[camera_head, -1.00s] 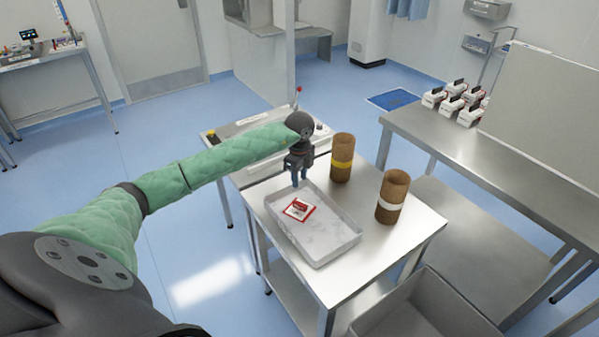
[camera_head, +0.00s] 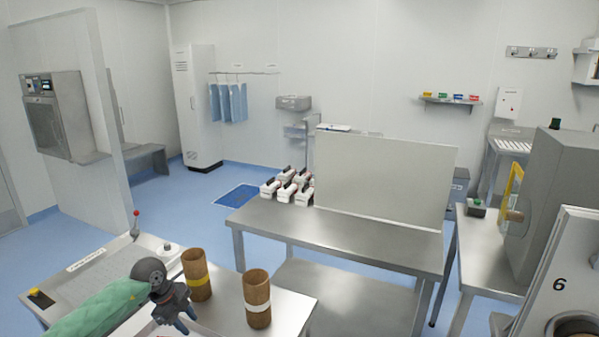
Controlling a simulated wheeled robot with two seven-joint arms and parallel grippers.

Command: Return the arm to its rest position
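My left arm comes in from the lower left in its green sleeve. Its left gripper (camera_head: 184,322) hangs fingers down above the edge of a pale tray (camera_head: 207,331), near the bottom of the view. The two fingertips look apart, with nothing seen between them. Most of the tray is cut off by the bottom edge, and only a sliver of a red and white item in it shows. My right gripper is not in view.
Two brown rolls stand close to the right of the gripper: one with a yellow band (camera_head: 197,273), one with a white band (camera_head: 257,298). A steel table (camera_head: 330,235) with several white devices (camera_head: 289,187) and a panel (camera_head: 385,178) stands behind. Blue floor is open at left.

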